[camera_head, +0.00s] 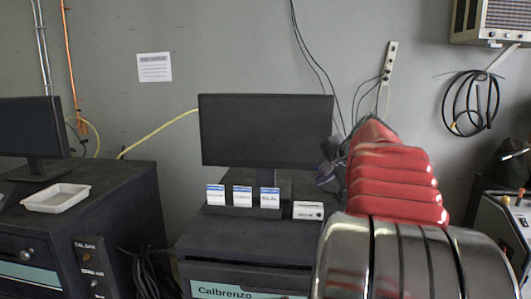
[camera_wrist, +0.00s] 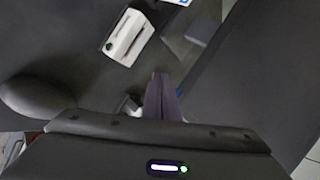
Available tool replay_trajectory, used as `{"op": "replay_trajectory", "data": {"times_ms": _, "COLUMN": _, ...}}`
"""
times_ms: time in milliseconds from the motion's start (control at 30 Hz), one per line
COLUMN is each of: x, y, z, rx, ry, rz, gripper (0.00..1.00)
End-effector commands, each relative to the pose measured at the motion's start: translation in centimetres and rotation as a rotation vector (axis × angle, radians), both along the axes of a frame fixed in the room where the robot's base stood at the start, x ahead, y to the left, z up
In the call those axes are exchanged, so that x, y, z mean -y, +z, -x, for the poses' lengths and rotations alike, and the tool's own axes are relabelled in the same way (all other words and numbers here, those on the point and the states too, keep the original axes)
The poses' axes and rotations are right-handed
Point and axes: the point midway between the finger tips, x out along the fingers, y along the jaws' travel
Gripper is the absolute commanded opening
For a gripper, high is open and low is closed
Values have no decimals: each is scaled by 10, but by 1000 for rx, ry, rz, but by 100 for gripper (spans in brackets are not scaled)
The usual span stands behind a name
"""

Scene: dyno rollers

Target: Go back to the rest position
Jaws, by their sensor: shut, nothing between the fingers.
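My gripper (camera_wrist: 161,98) shows in the wrist view with its dark fingers together and nothing between them. It points down over a dark surface. In the head view my gripper (camera_head: 327,172) is a small purple-grey shape at the right edge of the monitor, partly hidden by my red and chrome arm. A small white box (camera_head: 308,210) stands on the dark cabinet below it. In the wrist view a white box (camera_wrist: 128,38) lies beyond the fingertips, apart from them.
A black monitor (camera_head: 266,130) stands on the dark cabinet (camera_head: 215,238), with three white-and-blue cards (camera_head: 242,196) before it. A second cabinet (camera_head: 120,205) at left carries a white tray (camera_head: 57,197) and another monitor (camera_head: 32,128). A coiled black cable (camera_head: 471,103) hangs on the wall at right.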

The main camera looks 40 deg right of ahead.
Motion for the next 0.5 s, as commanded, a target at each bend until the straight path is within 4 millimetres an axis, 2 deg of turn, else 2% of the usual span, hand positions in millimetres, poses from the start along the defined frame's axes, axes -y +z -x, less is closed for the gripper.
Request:
{"op": "replay_trajectory", "data": {"times_ms": 367, "x": -2, "y": 0, "z": -1, "rx": -1, "ry": 3, "rz": 1, "gripper": 0}}
{"op": "replay_trajectory", "data": {"times_ms": 500, "x": -20, "y": -2, "z": -8, "rx": -20, "ry": 42, "rz": 14, "gripper": 0}}
